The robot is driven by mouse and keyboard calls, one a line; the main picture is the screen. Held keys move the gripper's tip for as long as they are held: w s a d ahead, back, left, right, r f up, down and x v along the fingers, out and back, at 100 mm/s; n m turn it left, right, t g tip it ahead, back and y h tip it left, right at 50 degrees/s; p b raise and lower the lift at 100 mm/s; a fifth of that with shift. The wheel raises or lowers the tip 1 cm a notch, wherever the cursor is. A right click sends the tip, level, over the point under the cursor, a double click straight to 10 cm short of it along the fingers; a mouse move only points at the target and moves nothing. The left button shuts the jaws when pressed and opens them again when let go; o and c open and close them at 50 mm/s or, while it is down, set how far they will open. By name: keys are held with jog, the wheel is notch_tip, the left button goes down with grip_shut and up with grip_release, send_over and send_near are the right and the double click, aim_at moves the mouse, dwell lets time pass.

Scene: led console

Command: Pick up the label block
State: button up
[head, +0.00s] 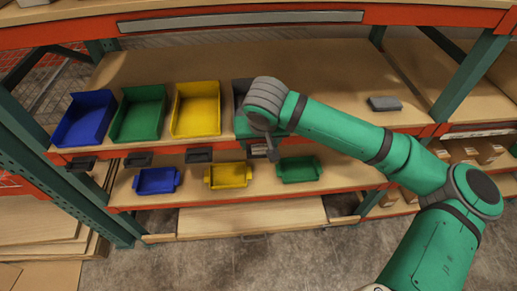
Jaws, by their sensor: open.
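A small flat dark-grey block (385,103) lies on the wooden upper shelf, right of the bins and behind my arm; it looks like the label block. My gripper (272,153) points down at the shelf's front edge, in front of the grey bin (240,92), well to the left of the block and apart from it. The gripper is open, and nothing shows held in it. Its fingers are small and partly hidden by the wrist. A dark holder (257,151) on the shelf edge is close beside the fingers.
Blue (86,118), green (139,113) and yellow (196,108) bins stand left of the grey one. Dark holders (199,155) line the shelf edge. Small blue (156,181), yellow (228,175) and green (299,169) trays sit below. The shelf around the block is clear.

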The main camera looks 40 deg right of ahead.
jog(key=shift+x, duration=0.9)
jog(key=shift+s+d, duration=0.1)
jog(key=shift+s, duration=0.1)
jog(key=c, duration=1.1)
jog(key=shift+c, duration=0.4)
jog(key=shift+w+r, duration=0.1)
